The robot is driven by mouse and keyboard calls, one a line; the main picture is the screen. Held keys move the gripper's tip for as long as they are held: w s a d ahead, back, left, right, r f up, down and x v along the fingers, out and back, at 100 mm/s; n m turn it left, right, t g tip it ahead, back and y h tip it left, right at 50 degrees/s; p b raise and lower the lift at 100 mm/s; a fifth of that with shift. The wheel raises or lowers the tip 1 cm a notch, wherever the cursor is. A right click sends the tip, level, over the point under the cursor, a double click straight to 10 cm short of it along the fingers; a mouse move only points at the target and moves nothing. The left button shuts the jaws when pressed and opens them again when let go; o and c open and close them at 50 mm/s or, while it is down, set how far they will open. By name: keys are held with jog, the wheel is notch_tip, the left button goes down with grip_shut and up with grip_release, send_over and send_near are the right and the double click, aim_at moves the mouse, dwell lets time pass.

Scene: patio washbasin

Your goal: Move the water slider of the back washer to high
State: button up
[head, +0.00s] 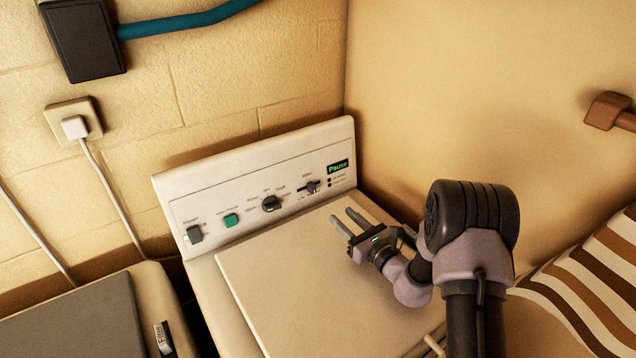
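The washer (300,300) stands in the corner with a pale closed lid and an upright control panel (185,184) at its back. On the panel, the water slider (312,187) is a small dark knob in a short horizontal slot, near the right end under small lettering.
A second machine (150,285) stands at the left. A striped cloth (590,290) lies at the right. Walls close off the back and right.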

aim_at(314, 189)
jog(key=b+x, duration=0.1)
jog(key=x, duration=1.3)
jog(key=shift+w+a, duration=0.2)
jog(key=shift+w, duration=0.15)
jog(key=shift+c, duration=0.2)
grip_shut()
